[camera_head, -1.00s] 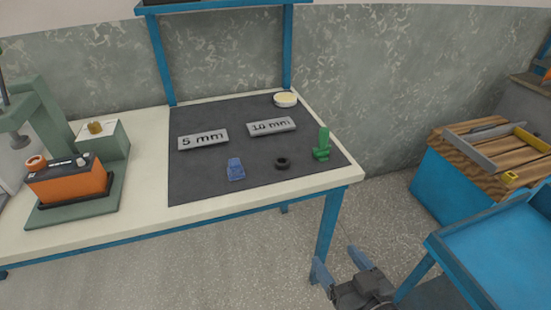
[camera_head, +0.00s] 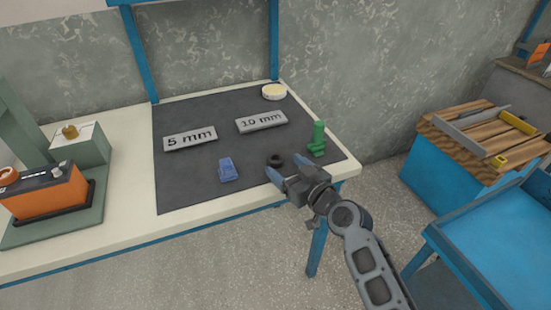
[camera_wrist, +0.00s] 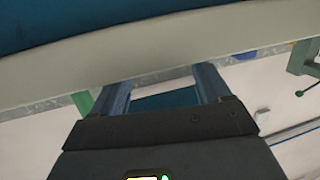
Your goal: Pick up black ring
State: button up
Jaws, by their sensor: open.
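The small black ring (camera_head: 274,159) lies flat on the dark mat (camera_head: 215,104), near the mat's front edge, between a blue block and a green part. My gripper (camera_head: 286,167) is open and empty, just in front of the ring and to its right in the head view. I cannot tell its exact height above the table. In the wrist view both fingers of my gripper (camera_wrist: 165,82) show apart, with no ring visible between them.
The blue block (camera_head: 228,170) stands left of the ring, the green part (camera_head: 318,139) right of it. Two plates marked 5 mm (camera_head: 190,139) and 10 mm (camera_head: 261,121) and a pale round piece (camera_head: 274,91) lie farther back. An orange battery (camera_head: 45,193) stands left.

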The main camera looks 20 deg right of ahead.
aim_at(280, 162)
jog(key=shift+x, duration=1.7)
jog(key=shift+f, duration=0.1)
jog(key=c, duration=1.1)
